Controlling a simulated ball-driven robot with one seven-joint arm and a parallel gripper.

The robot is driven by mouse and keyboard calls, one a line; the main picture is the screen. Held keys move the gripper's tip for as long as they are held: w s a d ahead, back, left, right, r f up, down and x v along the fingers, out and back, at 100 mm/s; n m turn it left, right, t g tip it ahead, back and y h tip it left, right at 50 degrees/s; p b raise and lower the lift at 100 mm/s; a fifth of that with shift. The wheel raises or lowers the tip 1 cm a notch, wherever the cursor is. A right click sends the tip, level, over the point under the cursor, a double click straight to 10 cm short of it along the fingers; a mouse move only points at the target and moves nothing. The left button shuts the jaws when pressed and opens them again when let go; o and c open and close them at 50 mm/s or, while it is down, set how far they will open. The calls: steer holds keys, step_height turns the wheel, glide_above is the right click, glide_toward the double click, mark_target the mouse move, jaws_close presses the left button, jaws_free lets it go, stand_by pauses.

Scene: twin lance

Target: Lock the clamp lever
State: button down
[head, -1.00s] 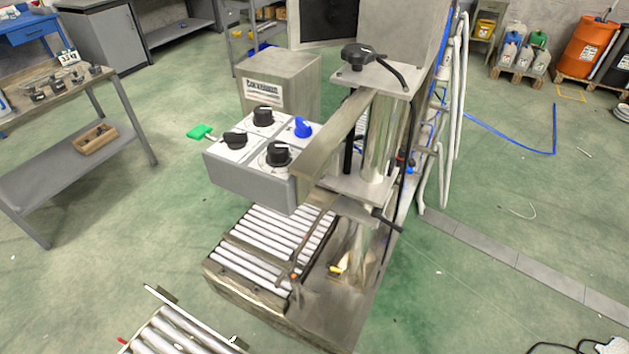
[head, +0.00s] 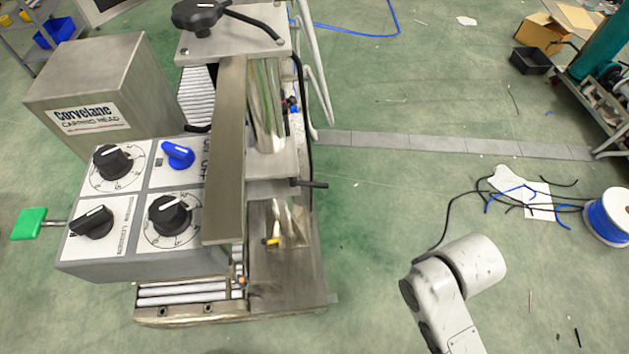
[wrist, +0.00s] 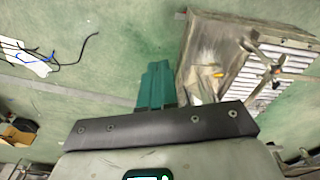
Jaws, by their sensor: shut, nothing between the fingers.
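The capping machine (head: 225,150) stands left of centre in the head view. A short black lever (head: 312,184) sticks out to the right from its column; I take it to be the clamp lever, but cannot tell whether it is locked. A black knob with a crank arm (head: 205,14) sits on the column's top plate. My gripper (wrist: 156,82) shows in the wrist view as teal fingers closed together, empty. It points toward the floor beside the machine's base (wrist: 215,60), apart from it. The black lever is not clear in the wrist view.
A control box (head: 150,205) with black knobs, a blue knob and a green paddle (head: 28,224) juts out left. Loose cables (head: 520,195) and a blue cable spool (head: 608,217) lie at the right. Green floor between machine and cables is mostly clear, apart from my arm.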

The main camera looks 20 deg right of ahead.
steer(key=w+a+r+m+t, duration=0.1)
steer(key=w+a+r+t, duration=0.2)
steer(key=w, duration=0.3)
steer(key=w+a+r+m+t+h+p, duration=0.1)
steer(key=w+a+r+m+t, duration=0.1)
steer(key=w+r, duration=0.3)
steer(key=w+a+r+m+t+h, duration=0.1)
steer(key=w+a+r+t, duration=0.3)
steer(key=w, duration=0.3)
steer(key=shift+w+a+t, duration=0.3)
steer(key=shift+w+t, duration=0.05)
steer(key=shift+t, duration=0.25)
steer(key=shift+p, duration=0.3)
glide_above(322, 187)
steer(key=s, duration=0.2)
step_height(322, 187, down, 6)
steer(key=shift+a+f+p, duration=0.2)
steer(key=shift+f, duration=0.35)
steer(key=shift+a+f+p, duration=0.15)
steer(key=shift+f, duration=0.35)
steer(key=shift+w+f, duration=0.15)
steer(key=shift+f, duration=0.3)
steer(key=shift+a+f, duration=0.1)
steer(key=shift+f, duration=0.05)
